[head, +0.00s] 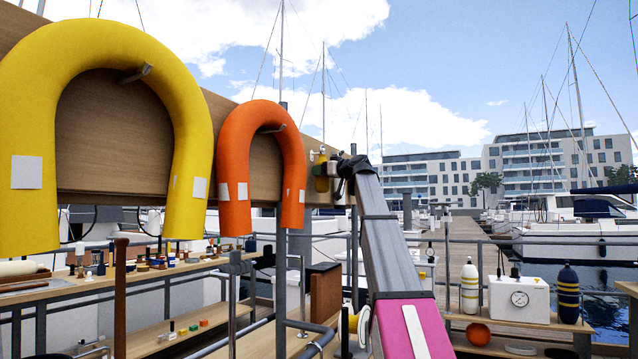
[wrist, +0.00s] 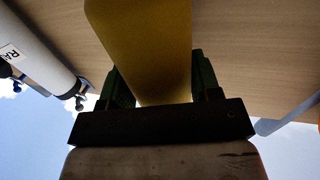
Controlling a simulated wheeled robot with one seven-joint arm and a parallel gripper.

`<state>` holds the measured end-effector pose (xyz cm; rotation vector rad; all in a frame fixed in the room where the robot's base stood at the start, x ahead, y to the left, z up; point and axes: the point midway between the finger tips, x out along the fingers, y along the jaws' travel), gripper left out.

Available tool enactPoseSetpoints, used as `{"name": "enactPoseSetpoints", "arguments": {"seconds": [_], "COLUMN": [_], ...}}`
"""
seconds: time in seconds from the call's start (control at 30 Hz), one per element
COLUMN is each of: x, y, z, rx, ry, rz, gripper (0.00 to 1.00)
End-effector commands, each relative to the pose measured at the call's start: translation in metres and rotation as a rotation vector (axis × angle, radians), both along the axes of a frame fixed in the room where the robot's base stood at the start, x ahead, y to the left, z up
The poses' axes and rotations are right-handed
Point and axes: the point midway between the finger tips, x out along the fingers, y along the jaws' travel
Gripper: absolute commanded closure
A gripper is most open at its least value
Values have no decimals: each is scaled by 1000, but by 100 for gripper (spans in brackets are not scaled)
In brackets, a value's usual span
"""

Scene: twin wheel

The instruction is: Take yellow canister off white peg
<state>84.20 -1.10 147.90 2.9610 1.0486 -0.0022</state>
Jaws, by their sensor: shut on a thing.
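The yellow canister (wrist: 145,45) fills the middle of the wrist view, in front of a wooden board. My gripper (wrist: 165,85) has a dark finger on each side of it and is shut on it. In the head view my gripper (head: 343,172) is small and far off at the right end of the board, with the yellow-green canister (head: 321,178) beside it.
The wooden board (wrist: 240,40) lies close behind the canister. A white lettered cylinder (wrist: 35,50) is at left in the wrist view, a pale object (wrist: 290,120) at right. A yellow horseshoe buoy (head: 105,50) and an orange one (head: 235,150) hang left of my arm.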

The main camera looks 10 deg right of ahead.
Motion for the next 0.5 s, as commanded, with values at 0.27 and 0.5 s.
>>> {"name": "enactPoseSetpoints", "arguments": {"seconds": [0.27,0.5], "x": [-11,-19], "y": [-14,-26], "z": [2,2], "rx": [2,3], "ry": [-2,-2], "rz": [-1,-2], "gripper": [89,89]}}
